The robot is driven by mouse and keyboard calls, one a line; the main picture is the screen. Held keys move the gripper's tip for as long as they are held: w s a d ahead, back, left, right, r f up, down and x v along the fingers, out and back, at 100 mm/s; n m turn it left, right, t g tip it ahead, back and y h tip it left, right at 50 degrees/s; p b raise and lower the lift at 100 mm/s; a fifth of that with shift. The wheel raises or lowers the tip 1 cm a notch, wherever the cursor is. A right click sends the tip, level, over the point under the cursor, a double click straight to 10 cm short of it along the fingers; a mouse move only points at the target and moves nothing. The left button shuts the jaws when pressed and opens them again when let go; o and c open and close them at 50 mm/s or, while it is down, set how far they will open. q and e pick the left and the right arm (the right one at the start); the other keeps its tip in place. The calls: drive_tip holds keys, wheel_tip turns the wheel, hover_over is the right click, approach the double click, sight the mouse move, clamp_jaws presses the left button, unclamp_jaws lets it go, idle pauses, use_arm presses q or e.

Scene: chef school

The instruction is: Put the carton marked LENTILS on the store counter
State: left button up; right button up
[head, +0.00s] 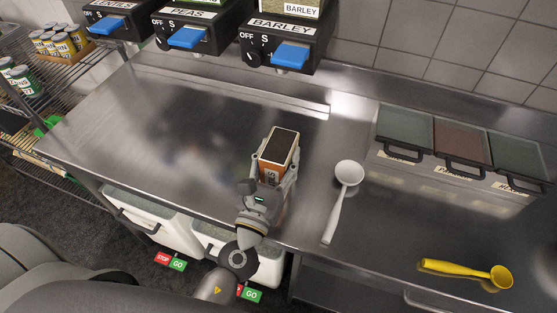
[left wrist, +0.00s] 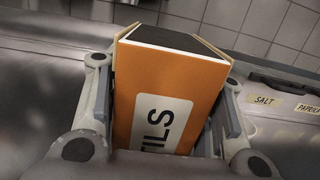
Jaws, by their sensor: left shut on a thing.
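An orange carton with a dark top (head: 281,143) is between the fingers of my left gripper (head: 277,166), over the front part of the steel counter (head: 150,120). In the left wrist view the carton (left wrist: 160,85) shows a white label with the letters "ILS"; the rest of the word is hidden. The fingers of my left gripper (left wrist: 168,105) are shut on its two sides. I cannot tell whether its base touches the counter. My right gripper is not in view.
A white spoon (head: 343,195) and a yellow scoop (head: 470,273) lie to the right. Lidded bins (head: 462,145) are set in at the back right. Dispensers with blue levers (head: 290,55) hang above the back. The counter left of the carton is clear.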

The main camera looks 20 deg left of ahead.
use_arm(q)
drive_tip(key=shift+r, duration=0.1)
drive_tip(key=shift+f, duration=0.2)
drive_tip(key=o, duration=1.4)
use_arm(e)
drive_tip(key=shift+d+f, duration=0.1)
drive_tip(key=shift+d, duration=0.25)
use_arm(q)
drive_tip(key=shift+r, duration=0.15)
drive_tip(key=s+b, duration=0.2)
drive_tip(key=s, duration=0.1)
drive_tip(key=s+f+b, duration=0.1)
drive_tip(key=s+b, duration=0.1)
drive_tip(key=s, duration=0.2)
drive_tip(key=s+f+b, duration=0.1)
drive_tip(key=s+b, duration=0.1)
drive_tip(key=s, duration=0.2)
drive_tip(key=shift+a, duration=0.1)
drive_tip(key=shift+s+r, duration=0.2)
drive_tip(key=shift+s, duration=0.25)
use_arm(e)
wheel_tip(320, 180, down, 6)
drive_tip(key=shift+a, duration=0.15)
